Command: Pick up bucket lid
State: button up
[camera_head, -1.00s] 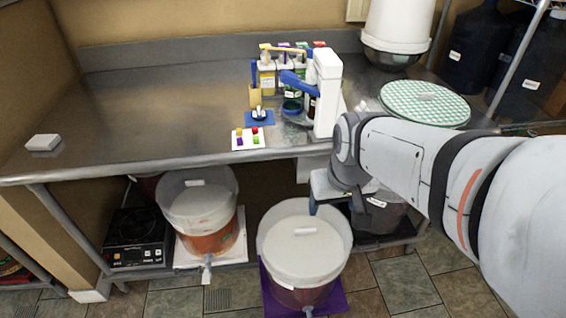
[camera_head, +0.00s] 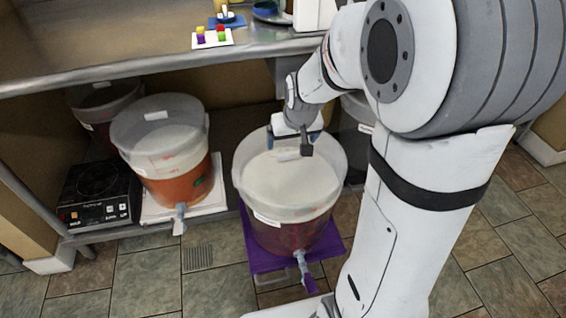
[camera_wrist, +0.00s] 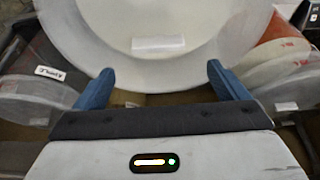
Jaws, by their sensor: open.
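A white round lid (camera_head: 290,181) sits on the front bucket (camera_head: 290,225), which holds dark red liquid and stands on a purple mat. A small pale grip (camera_head: 288,155) lies on the lid near its far side. My gripper (camera_head: 292,146) is over the far part of this lid, open and empty. In the wrist view the gripper (camera_wrist: 160,88) has its blue fingers spread apart, with the lid (camera_wrist: 150,80) and its pale grip (camera_wrist: 159,44) beyond the fingertips. I cannot tell whether the fingers touch the lid.
A lidded bucket of orange liquid (camera_head: 165,150) stands on a white mat to the left, beside a black hot plate (camera_head: 98,195). The steel table (camera_head: 120,60) overhangs behind. A spigot (camera_head: 303,268) sticks out at the front bucket's foot. Tiled floor in front is free.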

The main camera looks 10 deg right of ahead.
aim_at(290, 153)
jog(key=b+x, duration=0.1)
jog(key=x, duration=0.1)
jog(key=b+x, duration=0.1)
jog(key=x, duration=0.1)
jog(key=b+x, duration=0.1)
jog(key=x, duration=0.2)
jog(key=shift+s+d+f, duration=0.1)
jog(key=shift+s, duration=0.25)
jog(key=shift+c, duration=0.5)
jog(key=c, duration=1.1)
jog(key=shift+c, duration=0.2)
jog(key=shift+r, duration=0.3)
